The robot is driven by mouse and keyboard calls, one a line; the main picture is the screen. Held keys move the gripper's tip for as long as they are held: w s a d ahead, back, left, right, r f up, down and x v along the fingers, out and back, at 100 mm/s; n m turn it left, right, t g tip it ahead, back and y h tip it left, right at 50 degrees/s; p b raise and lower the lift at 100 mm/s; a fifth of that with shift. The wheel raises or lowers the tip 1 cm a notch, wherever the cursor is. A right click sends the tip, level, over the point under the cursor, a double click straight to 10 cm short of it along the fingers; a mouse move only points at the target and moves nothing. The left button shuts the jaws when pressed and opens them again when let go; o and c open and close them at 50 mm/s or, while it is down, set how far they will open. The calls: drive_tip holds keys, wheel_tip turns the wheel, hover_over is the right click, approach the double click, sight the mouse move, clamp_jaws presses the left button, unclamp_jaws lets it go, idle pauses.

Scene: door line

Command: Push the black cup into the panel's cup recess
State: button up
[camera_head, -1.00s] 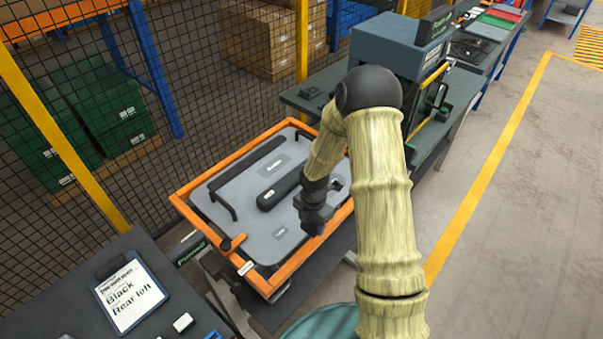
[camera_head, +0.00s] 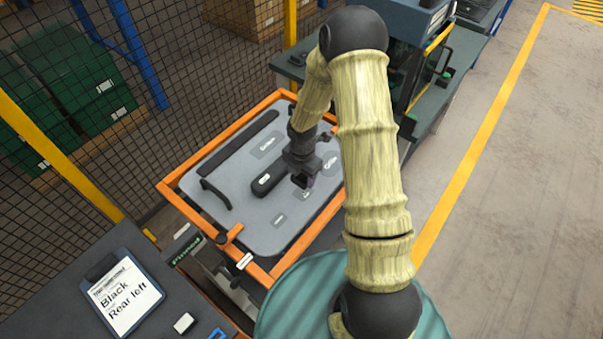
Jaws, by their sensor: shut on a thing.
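The grey door panel (camera_head: 247,213) lies in an orange frame (camera_head: 186,203). My gripper (camera_head: 303,183) points down over the right-middle part of the panel. It is shut on a small dark thing, likely the black cup, which I cannot separate clearly from the dark fingers. A long dark rounded piece (camera_head: 264,185) on the panel lies just left of the gripper. I cannot make out the cup recess; the gripper and forearm hide part of the panel.
A long black strip (camera_head: 238,143) runs along the panel's upper left. A clipboard reading "Black Rear left" (camera_head: 125,294) lies on the dark table at lower left. A mesh fence (camera_head: 60,90) stands behind. A machine on a bench (camera_head: 425,70) stands at upper right. Floor at right is clear.

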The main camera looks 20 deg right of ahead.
drive_tip(key=b, duration=0.4)
hover_over(302, 194)
drive_tip(key=shift+w+f, duration=0.2)
drive_tip(key=shift+f, duration=2.25)
drive_tip(key=shift+s+d+f+b, duration=0.1)
drive_tip(key=shift+d+f+b, duration=0.05)
drive_tip(key=shift+f+b, duration=0.35)
drive_tip(key=shift+a, duration=0.3)
drive_tip(key=shift+s, duration=0.1)
drive_tip(key=shift+d, duration=0.2)
drive_tip(key=shift+f+b, duration=0.35)
drive_tip(key=shift+f, duration=0.55)
